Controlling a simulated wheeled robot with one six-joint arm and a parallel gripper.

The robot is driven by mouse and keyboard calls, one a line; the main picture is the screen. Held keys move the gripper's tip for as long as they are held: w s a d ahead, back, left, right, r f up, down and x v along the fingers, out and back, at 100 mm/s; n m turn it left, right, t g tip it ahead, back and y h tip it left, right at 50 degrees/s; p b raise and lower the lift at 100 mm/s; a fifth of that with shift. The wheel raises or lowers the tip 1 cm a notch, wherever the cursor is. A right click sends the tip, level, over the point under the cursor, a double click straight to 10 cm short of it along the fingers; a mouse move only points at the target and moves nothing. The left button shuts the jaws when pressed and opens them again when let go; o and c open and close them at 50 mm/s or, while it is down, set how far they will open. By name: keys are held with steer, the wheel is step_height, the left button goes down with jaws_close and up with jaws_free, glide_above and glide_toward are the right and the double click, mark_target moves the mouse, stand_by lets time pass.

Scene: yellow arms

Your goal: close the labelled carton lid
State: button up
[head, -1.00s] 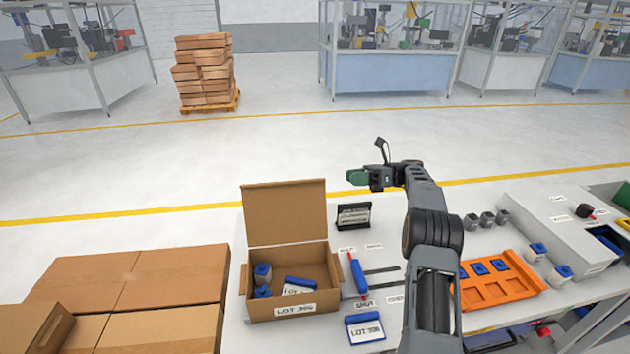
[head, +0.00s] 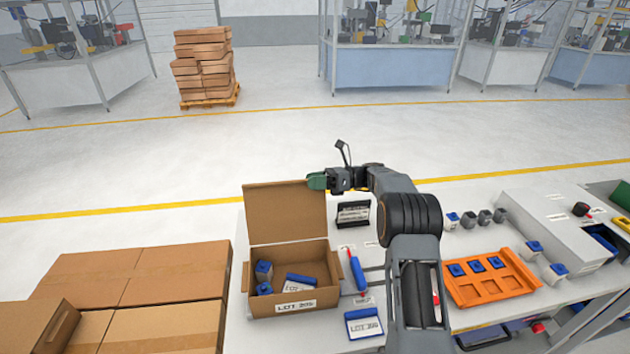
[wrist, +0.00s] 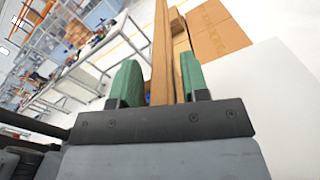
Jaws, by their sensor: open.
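The labelled carton (head: 262,304) stands at the left of the white table with its brown lid (head: 285,212) raised upright at the back. Blue-capped grey parts and a white label card lie inside it. My gripper (head: 318,181) is at the lid's upper right corner in the head view. I cannot tell whether a finger touches the lid.
Closed brown cartons (head: 150,285) fill the left front. A dark card holder (head: 353,214) stands right of the lid. A blue-handled tool (head: 357,272) and a label card (head: 364,323) lie right of the carton. An orange tray (head: 490,285) is farther right.

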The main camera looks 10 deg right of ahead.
jaws_close()
stand_by(0.3)
